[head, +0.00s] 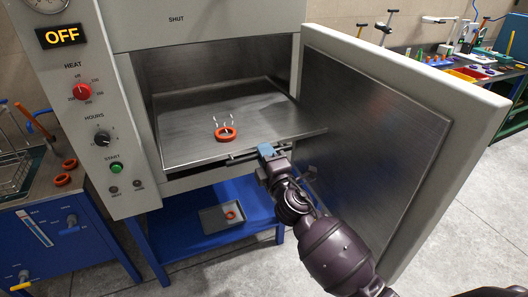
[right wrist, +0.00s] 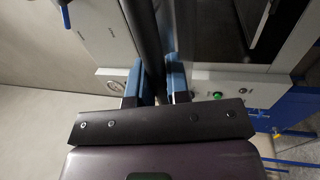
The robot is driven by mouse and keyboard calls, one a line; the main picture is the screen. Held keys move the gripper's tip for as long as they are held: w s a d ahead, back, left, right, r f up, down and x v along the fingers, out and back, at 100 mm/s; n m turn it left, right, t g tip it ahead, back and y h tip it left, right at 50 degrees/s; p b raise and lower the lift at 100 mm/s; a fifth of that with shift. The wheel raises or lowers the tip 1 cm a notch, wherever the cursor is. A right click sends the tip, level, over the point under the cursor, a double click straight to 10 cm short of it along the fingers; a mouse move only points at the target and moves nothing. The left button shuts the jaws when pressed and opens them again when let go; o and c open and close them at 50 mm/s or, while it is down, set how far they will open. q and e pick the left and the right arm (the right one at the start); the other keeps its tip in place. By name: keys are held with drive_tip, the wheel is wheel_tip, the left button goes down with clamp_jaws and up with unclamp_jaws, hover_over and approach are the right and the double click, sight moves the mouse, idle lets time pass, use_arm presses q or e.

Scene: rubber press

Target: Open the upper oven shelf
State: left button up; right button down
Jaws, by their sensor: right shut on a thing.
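The oven (head: 220,70) stands with its door (head: 375,120) swung wide open to the right. A flat metal shelf (head: 195,147) sits in the chamber, its front part reaching out past the opening. A bar-like handle (head: 238,158) runs along the shelf's front edge. My right gripper (head: 267,152) is at the front right of the shelf, shut on this handle. In the right wrist view, the blue fingers of the gripper (right wrist: 160,80) stand on either side of a dark bar (right wrist: 147,35). My left gripper is not in view.
An orange ring (head: 225,134) with a wire piece lies on the shelf. A control panel (head: 85,100) reads OFF. Below is a blue stand (head: 185,228) with a grey tray (head: 210,222). A bench with tools (head: 460,65) stands behind the door. The right-hand floor is clear.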

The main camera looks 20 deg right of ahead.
drive_tip(key=c, duration=1.1)
unclamp_jaws()
drive_tip(key=b+v, duration=0.2)
drive_tip(key=v, duration=0.8)
drive_tip(key=shift+s, duration=0.4)
